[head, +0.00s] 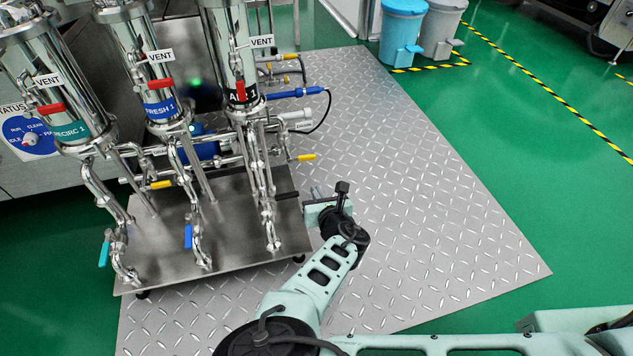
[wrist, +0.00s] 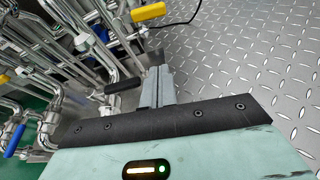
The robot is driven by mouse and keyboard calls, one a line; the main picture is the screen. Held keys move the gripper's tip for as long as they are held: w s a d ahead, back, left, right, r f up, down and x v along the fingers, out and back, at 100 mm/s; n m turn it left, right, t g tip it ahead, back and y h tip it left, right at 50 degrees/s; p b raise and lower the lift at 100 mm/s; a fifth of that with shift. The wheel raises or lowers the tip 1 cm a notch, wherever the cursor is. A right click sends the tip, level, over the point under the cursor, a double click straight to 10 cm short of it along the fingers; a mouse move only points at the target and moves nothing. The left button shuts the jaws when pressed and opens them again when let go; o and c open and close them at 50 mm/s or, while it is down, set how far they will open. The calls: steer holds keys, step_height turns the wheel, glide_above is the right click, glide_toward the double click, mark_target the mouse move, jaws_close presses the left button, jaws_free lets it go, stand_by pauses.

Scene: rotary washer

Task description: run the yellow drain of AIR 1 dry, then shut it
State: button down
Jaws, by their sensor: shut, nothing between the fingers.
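The AIR 1 housing (head: 240,60) is the rightmost upright steel cylinder in the head view, with a black label and a red vent handle. A yellow handle (head: 305,158) sticks out to the right from the pipework below it. I take this for its drain; it seems to be the yellow handle (wrist: 148,11) at the top of the wrist view. My gripper (head: 317,192) is shut and empty, below and slightly right of that handle and apart from it. A black handle (head: 287,195) lies just left of my gripper, also in the wrist view (wrist: 122,86). Flow from the drain cannot be seen.
The FRESH 1 (head: 160,108) and RECIRC 1 (head: 70,131) housings stand to the left on the same steel skid (head: 150,250). Another yellow handle (head: 160,184) sits lower left. Open diamond-plate floor (head: 430,200) lies to the right; bins (head: 402,30) stand far back.

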mark_target(309, 160)
steer(key=f+b+x, duration=0.1)
steer(key=b+x, duration=0.3)
steer(key=x, duration=0.4)
steer(key=shift+w+d+r+b, duration=0.15)
steer(key=shift+w+r, duration=0.1)
steer(key=shift+r, duration=0.9)
steer(key=shift+w+r+b, duration=0.15)
steer(key=shift+w+r, duration=0.1)
steer(key=shift+r, duration=0.85)
steer(key=shift+w+d+r+n+h+p, duration=0.1)
steer(key=shift+r+n+h+p, duration=0.3)
steer(key=shift+r, duration=0.5)
